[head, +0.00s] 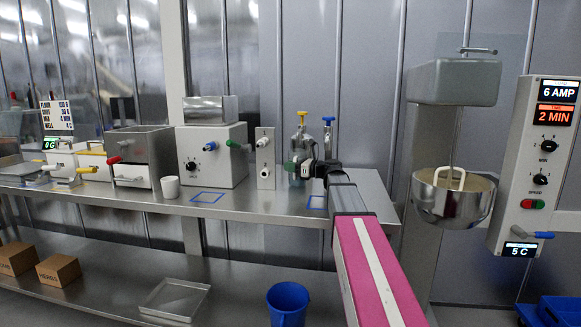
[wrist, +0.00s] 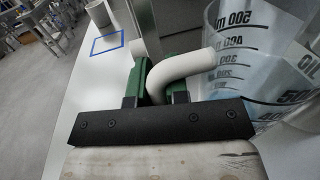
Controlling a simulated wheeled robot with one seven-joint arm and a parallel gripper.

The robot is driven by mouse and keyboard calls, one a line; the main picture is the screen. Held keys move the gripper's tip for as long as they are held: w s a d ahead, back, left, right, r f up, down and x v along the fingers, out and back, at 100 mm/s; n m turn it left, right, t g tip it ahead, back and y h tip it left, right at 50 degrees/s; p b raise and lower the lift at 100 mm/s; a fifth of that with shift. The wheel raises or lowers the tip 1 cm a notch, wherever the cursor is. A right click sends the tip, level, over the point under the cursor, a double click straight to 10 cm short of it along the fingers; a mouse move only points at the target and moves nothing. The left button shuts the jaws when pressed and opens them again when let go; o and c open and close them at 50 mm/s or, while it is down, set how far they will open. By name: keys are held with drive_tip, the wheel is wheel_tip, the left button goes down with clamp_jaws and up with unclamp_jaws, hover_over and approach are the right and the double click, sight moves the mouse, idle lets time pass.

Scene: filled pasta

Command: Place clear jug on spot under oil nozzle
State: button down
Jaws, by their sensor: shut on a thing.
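My gripper (head: 304,168) is over the steel counter at the two valve-topped metal dispensers, one with a yellow handle (head: 301,116) and one with a blue handle (head: 328,121). In the wrist view its green fingers (wrist: 158,78) are shut on the white handle of the clear jug (wrist: 237,62). In the head view the jug is mostly hidden by my gripper. An OIL label (wrist: 305,66) shows at the jug's right. A blue square outline (head: 318,202) lies on the counter, partly behind my arm.
Another blue square (head: 208,197) lies left, before a white machine (head: 211,152). A white cup (head: 170,187) stands beside it. A panel with white nozzle (head: 265,157) stands left of my gripper. A mixer bowl (head: 452,206) is right. A blue bucket (head: 288,303) is below.

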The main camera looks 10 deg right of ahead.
drive_tip(key=shift+f, duration=0.3)
drive_tip(key=c, duration=1)
unclamp_jaws()
drive_tip(key=shift+c, duration=0.2)
drive_tip(key=v, duration=1)
drive_tip(key=shift+s+d, duration=0.25)
drive_tip(key=shift+d, duration=0.1)
